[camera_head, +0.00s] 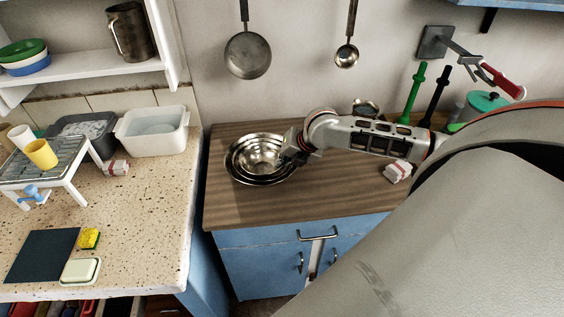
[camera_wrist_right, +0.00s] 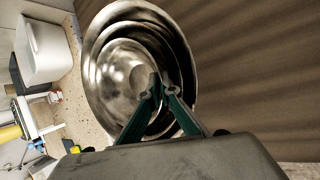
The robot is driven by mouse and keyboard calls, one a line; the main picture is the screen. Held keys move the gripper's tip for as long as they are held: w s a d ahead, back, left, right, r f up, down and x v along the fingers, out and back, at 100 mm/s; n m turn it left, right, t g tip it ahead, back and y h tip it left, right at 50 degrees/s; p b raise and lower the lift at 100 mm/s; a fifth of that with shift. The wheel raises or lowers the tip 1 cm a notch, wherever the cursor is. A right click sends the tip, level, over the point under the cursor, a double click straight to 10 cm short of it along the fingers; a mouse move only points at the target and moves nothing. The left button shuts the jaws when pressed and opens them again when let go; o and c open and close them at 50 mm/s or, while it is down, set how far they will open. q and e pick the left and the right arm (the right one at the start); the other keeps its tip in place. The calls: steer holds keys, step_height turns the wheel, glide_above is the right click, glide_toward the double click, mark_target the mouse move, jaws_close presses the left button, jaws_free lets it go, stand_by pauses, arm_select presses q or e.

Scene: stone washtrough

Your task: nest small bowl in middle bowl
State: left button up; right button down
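Shiny metal bowls sit one inside another on the wooden worktop. The small bowl (camera_head: 261,157) is innermost; it also shows in the right wrist view (camera_wrist_right: 120,78). The middle bowl (camera_head: 240,158) surrounds it, and a large bowl (camera_head: 230,164) is outermost. Whether the small bowl rests fully on the middle bowl's bottom cannot be told. My right gripper (camera_head: 285,157) is at the right side of the bowls. In the wrist view its green fingertips (camera_wrist_right: 161,87) are close together, with the small bowl's rim between them. My left gripper is out of view.
The wooden worktop (camera_head: 300,205) is clear in front of the bowls. A speckled counter (camera_head: 140,215) on the left holds a white basin (camera_head: 153,132), a rack (camera_head: 45,160) and a sponge (camera_head: 89,238). A ladle (camera_head: 346,55) and pan (camera_head: 247,55) hang behind.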

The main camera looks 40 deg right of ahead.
steer(key=shift+p, duration=0.3)
steer(key=shift+f, duration=0.1)
stand_by(0.4)
steer(key=c, duration=2.8)
jaws_free()
steer(key=o, duration=0.6)
steer(key=shift+f, duration=0.1)
steer(key=o, duration=0.4)
steer(key=shift+s, duration=0.1)
steer(key=shift+o, duration=0.2)
